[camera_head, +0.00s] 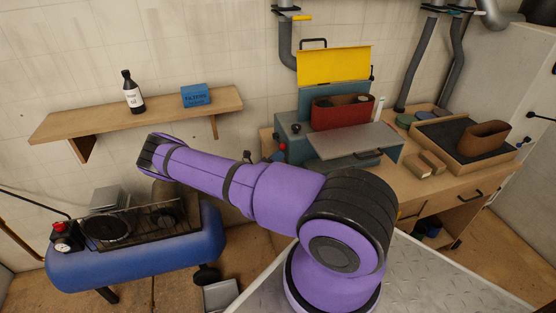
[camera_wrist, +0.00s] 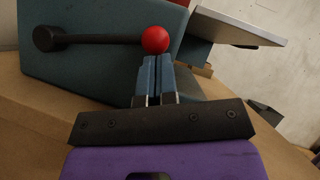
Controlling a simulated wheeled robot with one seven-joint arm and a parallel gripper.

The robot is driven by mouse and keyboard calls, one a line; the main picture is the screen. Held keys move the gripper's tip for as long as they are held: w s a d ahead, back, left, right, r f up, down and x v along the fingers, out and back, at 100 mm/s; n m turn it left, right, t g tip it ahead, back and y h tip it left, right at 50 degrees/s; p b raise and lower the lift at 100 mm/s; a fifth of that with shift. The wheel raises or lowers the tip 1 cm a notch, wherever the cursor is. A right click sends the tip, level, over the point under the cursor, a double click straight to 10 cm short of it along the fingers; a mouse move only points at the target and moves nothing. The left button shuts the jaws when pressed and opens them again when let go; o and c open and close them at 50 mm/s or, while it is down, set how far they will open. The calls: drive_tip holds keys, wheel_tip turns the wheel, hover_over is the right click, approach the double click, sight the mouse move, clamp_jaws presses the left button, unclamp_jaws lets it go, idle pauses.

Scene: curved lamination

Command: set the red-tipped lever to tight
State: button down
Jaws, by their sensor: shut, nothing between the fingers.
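The lever is a dark rod (camera_wrist: 95,40) ending in a red ball (camera_wrist: 155,40), on the side of a teal machine (camera_wrist: 95,72). In the wrist view the rod runs level from its black round pivot (camera_wrist: 46,38) at left to the ball at right. My gripper (camera_wrist: 157,62) has its blue fingers shut and empty. The fingertips are just below the ball in the picture; I cannot tell whether they touch it. In the head view the red tip (camera_head: 282,147) shows small at the machine's left side; my arm hides most of the gripper there.
The machine (camera_head: 297,113) stands on a wooden bench (camera_head: 440,184), with a grey plate (camera_head: 352,140) in front and a raised yellow guard (camera_head: 333,66). A blue compressor (camera_head: 135,258) stands at left below a shelf (camera_head: 160,112) with a bottle (camera_head: 133,93) and a blue box (camera_head: 196,96).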

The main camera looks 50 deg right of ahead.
drive_tip(key=shift+r, duration=0.15)
drive_tip(key=shift+r+n+t, duration=0.8)
drive_tip(key=shift+n, duration=0.4)
drive_tip(key=w+d+r+n+t+y, duration=0.4)
drive_tip(key=w+r+n+t, duration=0.1)
drive_tip(key=r+n, duration=0.5)
drive_tip(key=shift+w+n, duration=0.6)
drive_tip(key=shift+w, duration=0.05)
drive_tip(key=shift+r, duration=0.1)
